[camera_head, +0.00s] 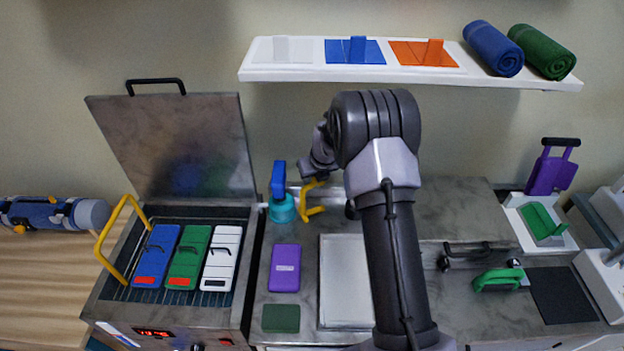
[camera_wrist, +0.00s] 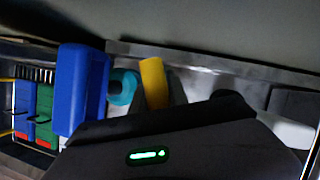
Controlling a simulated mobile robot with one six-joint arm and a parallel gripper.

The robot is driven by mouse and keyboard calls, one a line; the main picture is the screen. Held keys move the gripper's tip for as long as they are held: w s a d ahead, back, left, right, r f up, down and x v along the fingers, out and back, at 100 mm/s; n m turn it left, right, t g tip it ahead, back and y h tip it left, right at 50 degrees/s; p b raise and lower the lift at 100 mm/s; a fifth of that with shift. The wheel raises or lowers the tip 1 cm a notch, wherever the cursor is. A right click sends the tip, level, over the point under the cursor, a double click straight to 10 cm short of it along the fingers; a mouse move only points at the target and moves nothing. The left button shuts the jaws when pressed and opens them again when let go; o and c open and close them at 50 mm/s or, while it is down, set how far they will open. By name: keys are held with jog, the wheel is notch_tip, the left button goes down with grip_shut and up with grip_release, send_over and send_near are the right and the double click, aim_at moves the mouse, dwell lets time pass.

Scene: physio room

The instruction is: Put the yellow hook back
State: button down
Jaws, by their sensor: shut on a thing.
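The yellow hook (camera_head: 311,203) shows just left of my arm in the head view, above the steel counter at the back. In the wrist view its yellow shaft (camera_wrist: 154,82) stands up beyond the dark gripper body. My gripper (camera_wrist: 164,100) is shut on the hook; the arm and gripper body hide most of the grip. A teal round base (camera_head: 283,209) with a blue upright handle (camera_head: 278,180) stands close to the hook's left. I cannot tell whether the hook touches anything besides my gripper.
An open heater (camera_head: 180,228) with blue, green and white packs stands at left. A purple pack (camera_head: 285,267) and a pale tray (camera_head: 345,285) lie on the counter. A wall shelf (camera_head: 270,74) holds coloured plates and rolled towels. A green-handled item (camera_head: 498,279) lies at right.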

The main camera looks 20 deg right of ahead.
jog(key=shift+s+f, duration=0.1)
jog(key=c, duration=1.3)
grip_release()
jog(key=p+v, duration=0.2)
jog(key=v, duration=1)
jog(key=shift+r, duration=0.2)
